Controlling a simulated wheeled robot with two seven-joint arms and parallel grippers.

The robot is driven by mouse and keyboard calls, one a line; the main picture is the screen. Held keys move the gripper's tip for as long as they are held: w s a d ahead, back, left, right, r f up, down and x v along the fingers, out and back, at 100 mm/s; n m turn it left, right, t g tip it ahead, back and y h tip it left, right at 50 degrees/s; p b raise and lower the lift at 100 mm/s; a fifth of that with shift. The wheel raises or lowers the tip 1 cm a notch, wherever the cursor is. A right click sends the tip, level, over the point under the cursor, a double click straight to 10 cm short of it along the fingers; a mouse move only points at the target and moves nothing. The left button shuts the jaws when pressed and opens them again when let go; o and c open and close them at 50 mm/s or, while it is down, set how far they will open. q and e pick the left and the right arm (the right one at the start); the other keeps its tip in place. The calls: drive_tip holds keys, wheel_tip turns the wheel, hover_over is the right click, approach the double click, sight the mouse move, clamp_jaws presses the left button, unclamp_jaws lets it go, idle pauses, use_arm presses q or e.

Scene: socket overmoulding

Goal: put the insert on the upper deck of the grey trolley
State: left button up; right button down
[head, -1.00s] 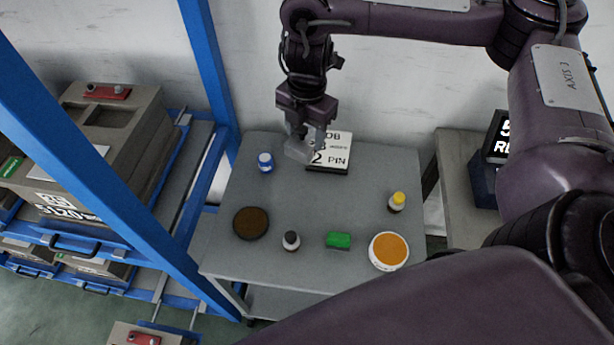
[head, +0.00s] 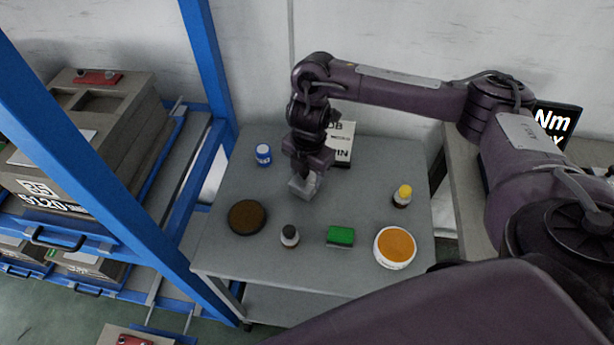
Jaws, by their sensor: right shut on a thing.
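The grey trolley (head: 262,258) stands in the middle of the head view, with a flat upper deck and a lower shelf. My right gripper (head: 304,182) is over the back-middle of the upper deck, pointing down. It is shut on a light grey, block-like piece, which I take to be the insert (head: 303,187). The fingers hide part of the insert. I cannot tell whether its underside touches the deck. My left gripper is not in view.
The deck also holds a blue-capped jar (head: 263,154), brown disc (head: 248,217), dark bottle (head: 289,237), green block (head: 340,236), orange-topped tub (head: 395,248), yellow-capped bottle (head: 403,196) and a lettered sign (head: 343,145). A blue rack (head: 212,70) stands left. Deck is clear around the insert.

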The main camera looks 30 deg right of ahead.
sight(308, 172)
drive_tip(key=shift+f, duration=0.35)
drive_tip(key=shift+w, duration=0.1)
drive_tip(key=c, duration=0.5)
unclamp_jaws()
drive_tip(key=shift+f, duration=0.1)
drive_tip(key=r+p, duration=0.1)
drive_tip(key=r, duration=0.2)
drive_tip(key=r+p, duration=0.1)
drive_tip(key=r, duration=0.3)
drive_tip(key=r+p, duration=0.2)
drive_tip(key=r, duration=0.1)
drive_tip(key=shift+s+d+r, duration=0.1)
drive_tip(key=shift+s+r, duration=0.15)
drive_tip(key=shift+r, duration=0.9)
drive_tip(key=shift+s, duration=0.1)
